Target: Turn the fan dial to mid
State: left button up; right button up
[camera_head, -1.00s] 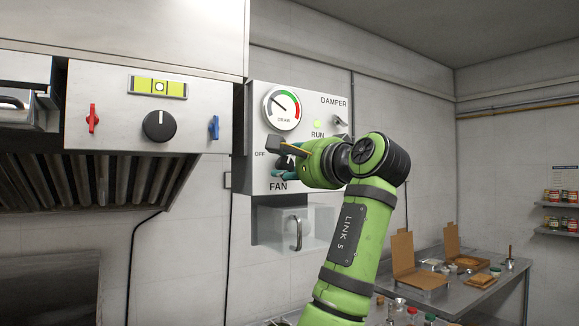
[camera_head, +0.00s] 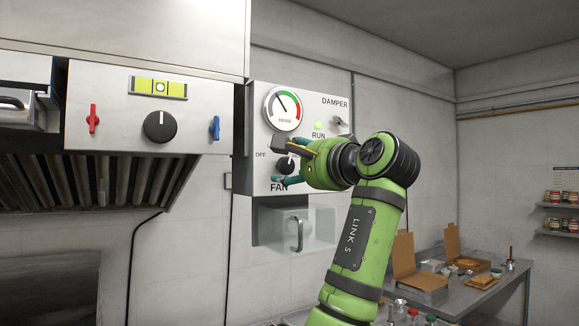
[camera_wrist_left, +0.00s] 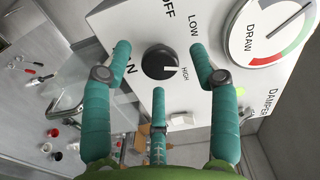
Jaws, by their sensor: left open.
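The fan dial (camera_head: 285,165) is a black round knob low on the white control panel (camera_head: 260,95), above the word FAN. LOW and OFF are readable above; no MID label is visible, and a finger covers part of the panel there. My left gripper (camera_head: 278,162) is open, its teal fingers spread around the dial with visible gaps in the left wrist view (camera_wrist_left: 162,64). My right gripper is out of view.
A draw gauge (camera_head: 283,108), a green RUN lamp (camera_head: 317,126) and a damper lever (camera_head: 341,122) sit near the dial. A clear box with a handle (camera_head: 298,232) is below. The oven hood with its black knob (camera_head: 160,126) is left; a table (camera_head: 470,292) is lower right.

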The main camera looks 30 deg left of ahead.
pick_arm(q)
jog(key=v, duration=1)
jog(key=shift+s+d, duration=0.15)
jog(key=shift+d, duration=0.15)
jog(key=shift+f, duration=0.1)
